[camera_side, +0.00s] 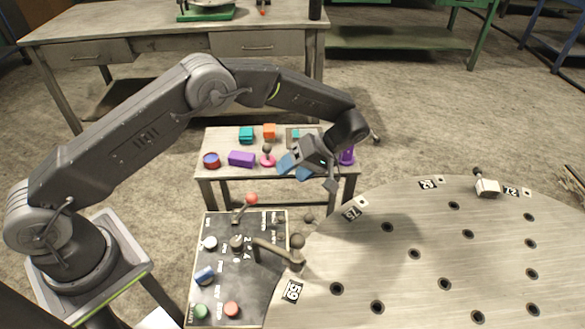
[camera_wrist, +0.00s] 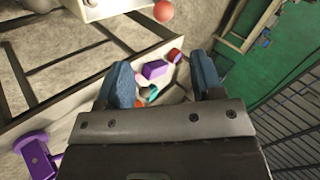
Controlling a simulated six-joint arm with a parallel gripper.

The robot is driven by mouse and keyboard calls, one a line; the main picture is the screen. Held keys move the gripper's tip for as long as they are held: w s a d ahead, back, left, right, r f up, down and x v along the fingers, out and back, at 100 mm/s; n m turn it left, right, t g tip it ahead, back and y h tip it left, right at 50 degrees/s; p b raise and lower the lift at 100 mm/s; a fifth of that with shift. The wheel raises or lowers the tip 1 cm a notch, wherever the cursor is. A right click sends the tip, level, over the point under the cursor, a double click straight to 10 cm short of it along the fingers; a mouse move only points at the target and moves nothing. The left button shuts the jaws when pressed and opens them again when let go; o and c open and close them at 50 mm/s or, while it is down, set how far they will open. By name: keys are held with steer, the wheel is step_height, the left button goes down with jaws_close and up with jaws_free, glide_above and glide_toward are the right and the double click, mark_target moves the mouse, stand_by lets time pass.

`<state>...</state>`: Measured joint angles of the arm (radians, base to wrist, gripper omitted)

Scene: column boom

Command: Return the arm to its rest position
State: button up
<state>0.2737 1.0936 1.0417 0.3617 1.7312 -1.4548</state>
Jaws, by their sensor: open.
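My gripper (camera_side: 294,168) hangs over the front right part of the small table (camera_side: 225,139) in the side view, tilted, with its two blue fingers apart. In the wrist view my gripper (camera_wrist: 163,78) has a finger on each side and nothing is held between them. My arm is stretched out to the right from its base, bent at the elbow.
The small table holds a teal cube (camera_side: 246,135), an orange block (camera_side: 269,131), a purple block (camera_side: 241,159) and a red-and-blue cylinder (camera_side: 211,160). A black control panel (camera_side: 225,273) with levers stands in front. A round holed table (camera_side: 440,250) fills the right.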

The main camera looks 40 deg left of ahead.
steer(key=s+a+r+m+t+h, duration=0.2)
steer(key=s+r+m, duration=0.1)
steer(key=r, duration=0.6)
steer(key=s+a+r+m+t+h, duration=0.2)
steer(key=s+r+t, duration=0.15)
steer(key=r, duration=0.65)
steer(key=s+a+r+m+t+h, duration=0.1)
steer(key=s+r+m+t, duration=0.1)
steer(key=s, duration=0.7)
steer(key=s+a+r+m+t+h, duration=0.1)
steer(key=s+m+t, duration=0.3)
steer(key=s, duration=0.5)
steer(key=shift+s+a+r+m+t+h, duration=0.2)
steer(key=shift+r+m+t+h, duration=0.15)
steer(key=shift+r+m, duration=0.35)
steer(key=shift+f, duration=0.15)
